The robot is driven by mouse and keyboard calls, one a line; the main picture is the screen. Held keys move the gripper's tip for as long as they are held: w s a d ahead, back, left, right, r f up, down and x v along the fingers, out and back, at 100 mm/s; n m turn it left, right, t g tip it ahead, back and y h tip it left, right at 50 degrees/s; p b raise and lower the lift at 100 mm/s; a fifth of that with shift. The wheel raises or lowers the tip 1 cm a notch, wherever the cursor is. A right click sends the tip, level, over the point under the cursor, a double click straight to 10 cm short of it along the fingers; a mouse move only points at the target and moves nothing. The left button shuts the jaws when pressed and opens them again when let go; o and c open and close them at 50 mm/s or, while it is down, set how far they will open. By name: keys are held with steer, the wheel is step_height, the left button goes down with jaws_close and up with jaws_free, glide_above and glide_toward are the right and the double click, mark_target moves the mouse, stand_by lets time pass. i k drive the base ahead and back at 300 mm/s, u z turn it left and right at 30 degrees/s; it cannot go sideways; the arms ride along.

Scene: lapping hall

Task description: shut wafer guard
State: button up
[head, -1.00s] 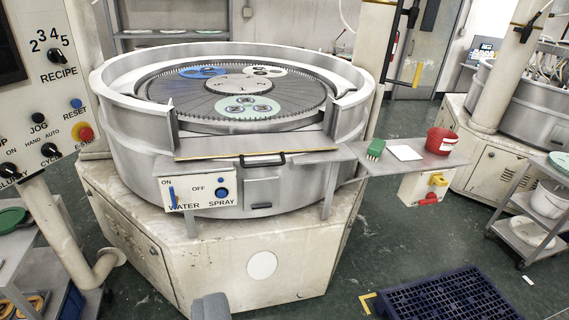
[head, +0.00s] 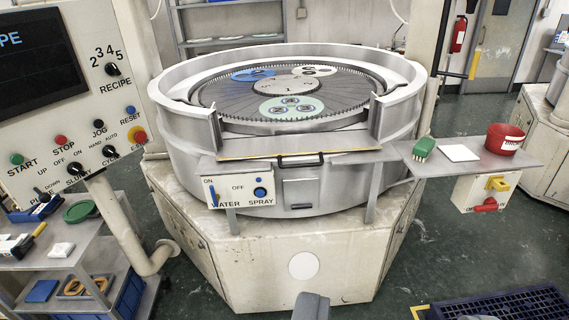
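The lapping machine's round grey tub (head: 180,135) stands ahead, with a gap in the front of its raised rim between two upright end posts. The wafer guard (head: 345,144) appears to be the flat grey panel lying low across this gap, with a yellowish front edge and a black bar handle (head: 301,160). The gap above it is open, and the plate with wafer carriers (head: 291,107) shows through. A grey block at the bottom edge looks like part of my gripper (head: 311,306). It is well short of the handle and touches nothing visible. Its fingers cannot be made out.
A control panel (head: 60,130) stands at left above a cart (head: 100,240). A WATER/SPRAY switch box (head: 238,192) is below the guard. A side shelf (head: 470,165) at right holds a green brush, white pad and red tub. A blue pallet (head: 510,305) lies front right.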

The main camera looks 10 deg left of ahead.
mark_target(279, 146)
steer(key=z, duration=0.1)
steer(key=i, duration=1)
steer(key=u, duration=0.1)
